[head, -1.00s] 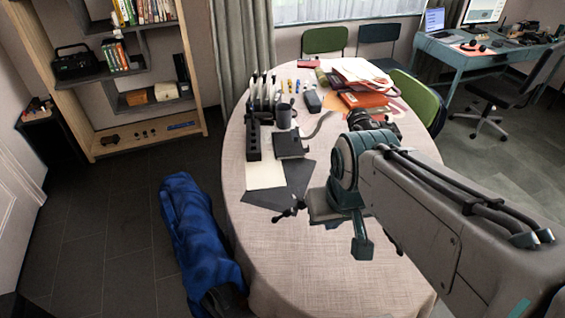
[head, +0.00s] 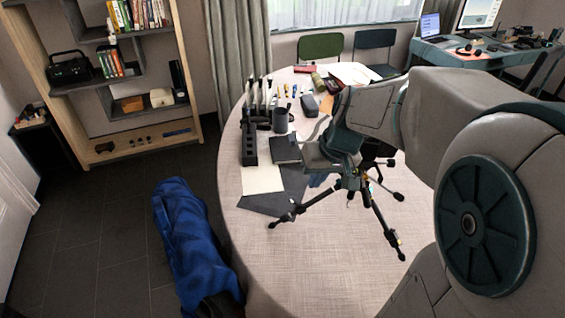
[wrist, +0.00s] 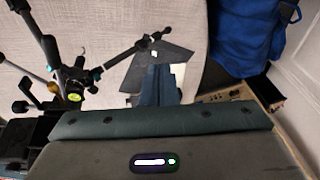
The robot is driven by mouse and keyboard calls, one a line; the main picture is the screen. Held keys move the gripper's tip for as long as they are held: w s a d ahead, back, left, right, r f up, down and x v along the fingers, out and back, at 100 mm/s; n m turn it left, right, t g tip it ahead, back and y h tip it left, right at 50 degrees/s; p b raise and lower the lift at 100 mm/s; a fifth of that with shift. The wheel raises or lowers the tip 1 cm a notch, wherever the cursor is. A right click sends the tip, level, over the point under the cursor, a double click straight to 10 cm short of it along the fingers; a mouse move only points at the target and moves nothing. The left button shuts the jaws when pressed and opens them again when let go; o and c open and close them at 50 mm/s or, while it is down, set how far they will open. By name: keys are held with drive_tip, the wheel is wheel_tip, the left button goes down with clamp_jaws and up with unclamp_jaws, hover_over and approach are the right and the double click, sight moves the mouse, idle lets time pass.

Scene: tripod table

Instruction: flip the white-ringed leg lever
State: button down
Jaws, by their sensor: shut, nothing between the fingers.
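A black tripod (head: 352,184) stands on the cloth-covered table with its legs spread, partly hidden by my arm. In the wrist view the tripod hub (wrist: 76,75) is at the left, with a leg (wrist: 120,57) reaching right. A small pale mark (wrist: 152,38) shows near this leg's outer end; I cannot tell whether it is the white-ringed lever. Colored bands show near other leg joints, too small to tell apart. My gripper (wrist: 157,72) is shut and empty, over the table beside that leg's outer end. I cannot tell whether it touches the leg.
The round table (head: 310,265) is bare toward its front. A black holder (head: 249,145), a mug (head: 280,119), a pale sheet (head: 261,179) and dark sheets lie left of the tripod.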

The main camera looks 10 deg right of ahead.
drive_tip(key=w+d+f+b, duration=0.1)
drive_tip(key=w+d+f, duration=0.3)
drive_tip(key=w, duration=0.4)
drive_tip(key=shift+w+f+t+y, duration=0.3)
drive_tip(key=shift+w+f+y, duration=0.1)
drive_tip(key=shift+f, duration=0.1)
approach(295, 202)
drive_tip(key=w+f, duration=0.2)
drive_tip(key=shift+w+a+f+p, duration=0.15)
drive_tip(key=shift+a+f+p, duration=0.2)
drive_tip(key=shift+a+f, duration=0.9)
drive_tip(key=shift+w+d+p, duration=0.1)
drive_tip(key=shift+p, duration=0.25)
